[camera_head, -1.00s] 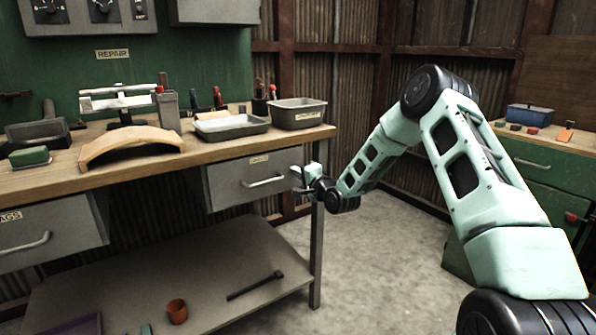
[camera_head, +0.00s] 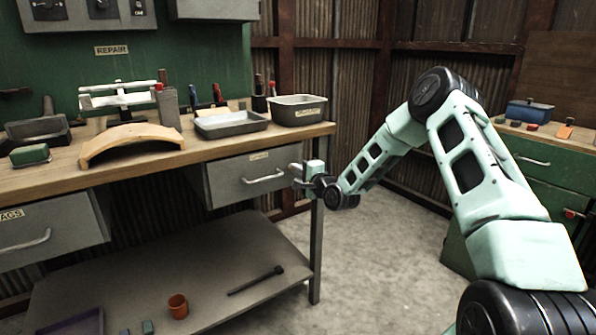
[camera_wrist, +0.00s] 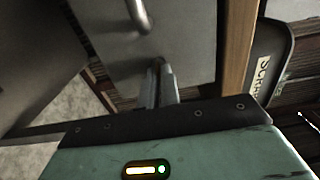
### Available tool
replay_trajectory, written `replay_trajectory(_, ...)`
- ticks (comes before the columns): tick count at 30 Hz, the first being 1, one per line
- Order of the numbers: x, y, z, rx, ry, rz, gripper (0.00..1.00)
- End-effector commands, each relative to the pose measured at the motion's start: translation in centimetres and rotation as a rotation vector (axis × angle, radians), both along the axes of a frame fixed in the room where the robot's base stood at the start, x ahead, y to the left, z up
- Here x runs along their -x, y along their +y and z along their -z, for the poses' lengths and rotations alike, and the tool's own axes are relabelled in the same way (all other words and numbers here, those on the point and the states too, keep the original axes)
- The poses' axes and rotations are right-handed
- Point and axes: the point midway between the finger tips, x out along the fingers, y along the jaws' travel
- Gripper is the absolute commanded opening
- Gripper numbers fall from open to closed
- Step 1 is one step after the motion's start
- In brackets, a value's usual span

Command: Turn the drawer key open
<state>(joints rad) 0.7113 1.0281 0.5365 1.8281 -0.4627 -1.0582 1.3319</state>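The grey drawer (camera_head: 232,186) hangs under the right end of the wooden workbench, with a bar handle (camera_head: 263,178) and a small label on its front. It looks shut. My gripper (camera_head: 296,174) is at the right side of the drawer front, right of the handle. In the wrist view, the drawer front (camera_wrist: 185,38) fills the top middle, with the handle (camera_wrist: 138,14) above my fingers. The two grey fingers (camera_wrist: 161,84) are close together, tips at the drawer front, around a small dark piece that appears to be the key (camera_wrist: 159,63). Most of it is hidden between the fingers.
The workbench (camera_head: 240,147) holds a grey tray (camera_head: 231,124), a labelled bin (camera_head: 298,111) and a curved wooden piece. A bench leg (camera_head: 316,255) stands just below my gripper. A lower shelf (camera_head: 215,290) carries a hammer and an orange cup. The floor to the right is open.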

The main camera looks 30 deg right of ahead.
Motion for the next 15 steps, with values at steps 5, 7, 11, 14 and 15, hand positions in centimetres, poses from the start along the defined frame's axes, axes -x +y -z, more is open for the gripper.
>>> replay_trajectory(5,0.0,-0.1,0.0,0.0,0.0,0.001,0.24)
replay_trajectory(7,0.0,0.0,0.0,0.001,0.0,0.001,0.24)
replay_trajectory(11,0.1,0.0,0.0,0.001,0.001,0.0,0.24)
replay_trajectory(14,0.8,-0.1,0.0,0.001,0.001,0.001,0.24)
replay_trajectory(15,1.3,-0.2,0.0,0.001,0.001,0.001,0.24)
